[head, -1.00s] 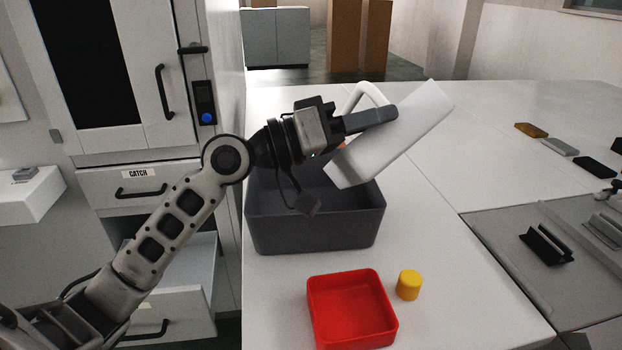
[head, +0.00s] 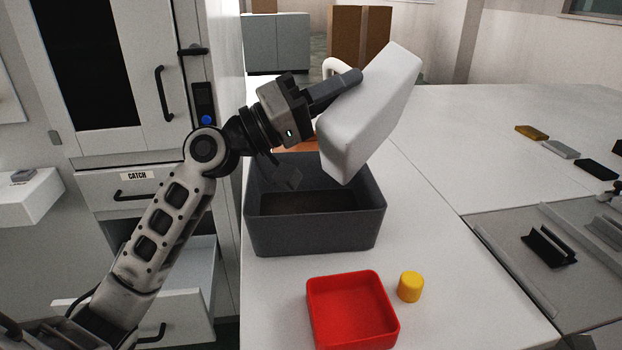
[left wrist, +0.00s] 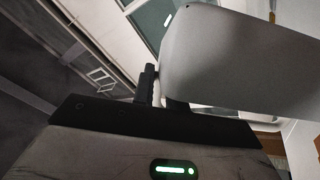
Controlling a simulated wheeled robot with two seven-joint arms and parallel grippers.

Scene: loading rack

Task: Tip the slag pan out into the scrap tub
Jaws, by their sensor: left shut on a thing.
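The slag pan (head: 370,110) is a pale grey pan with a white loop handle (head: 336,67). It is steeply tilted above the back right of the scrap tub, its lower end near the tub's rim. My left gripper (head: 340,88) is shut on the pan at its handle side. The scrap tub (head: 315,232) is a dark grey open box on the white table; its floor looks dark brown. The pan's inside is hidden. In the left wrist view the pan (left wrist: 230,60) fills the upper right, beyond the gripper (left wrist: 152,85). My right gripper is not in view.
A red open bin (head: 350,335) and a yellow cylinder (head: 411,287) stand in front of the tub. Something orange (head: 295,143) shows behind it. The table's middle right is clear.

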